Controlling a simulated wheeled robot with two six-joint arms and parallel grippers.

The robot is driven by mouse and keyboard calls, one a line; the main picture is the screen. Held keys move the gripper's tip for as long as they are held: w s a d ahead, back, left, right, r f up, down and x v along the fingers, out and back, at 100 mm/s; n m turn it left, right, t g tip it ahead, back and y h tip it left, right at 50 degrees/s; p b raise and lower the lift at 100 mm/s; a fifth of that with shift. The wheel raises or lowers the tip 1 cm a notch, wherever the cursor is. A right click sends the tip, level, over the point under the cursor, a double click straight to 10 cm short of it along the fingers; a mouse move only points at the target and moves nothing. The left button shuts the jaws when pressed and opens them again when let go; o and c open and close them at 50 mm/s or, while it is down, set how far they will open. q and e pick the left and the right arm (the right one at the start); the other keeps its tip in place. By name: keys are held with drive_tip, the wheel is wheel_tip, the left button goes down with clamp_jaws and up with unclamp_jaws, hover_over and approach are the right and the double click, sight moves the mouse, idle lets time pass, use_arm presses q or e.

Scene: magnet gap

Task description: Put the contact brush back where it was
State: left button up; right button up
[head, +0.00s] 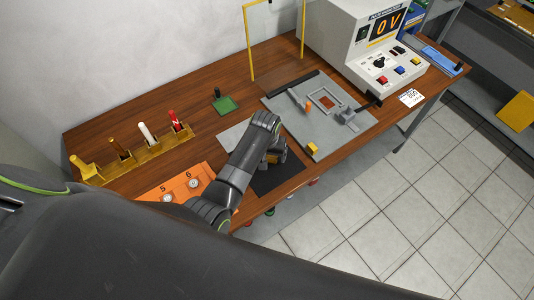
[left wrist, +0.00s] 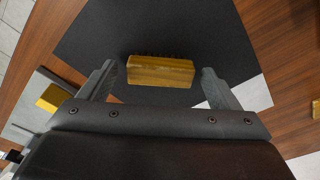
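The contact brush (left wrist: 160,72), a wooden block with a row of dark bristles along one side, lies over the black mat (left wrist: 190,30). In the head view the black mat (head: 283,180) is partly covered by my left arm, and a bit of the brush (head: 272,159) shows beside the gripper. My left gripper (left wrist: 158,80) is open, with one finger at each end of the brush and a gap on both sides. Whether the brush touches the mat is hard to tell. My right gripper is not in view.
A wooden rack (head: 135,160) with several upright pieces stands at the left. An orange board (head: 178,187) lies in front of it. A grey fixture plate (head: 290,108) with a yellow block (head: 312,149) is right of the mat; a meter box (head: 375,45) stands behind.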

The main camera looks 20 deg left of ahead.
use_arm(q)
wheel_tip(320, 180, up, 12)
drive_tip(key=s, duration=0.1)
drive_tip(key=shift+s, duration=0.2)
idle(0.5)
drive_tip(key=shift+d, duration=0.1)
idle(0.3)
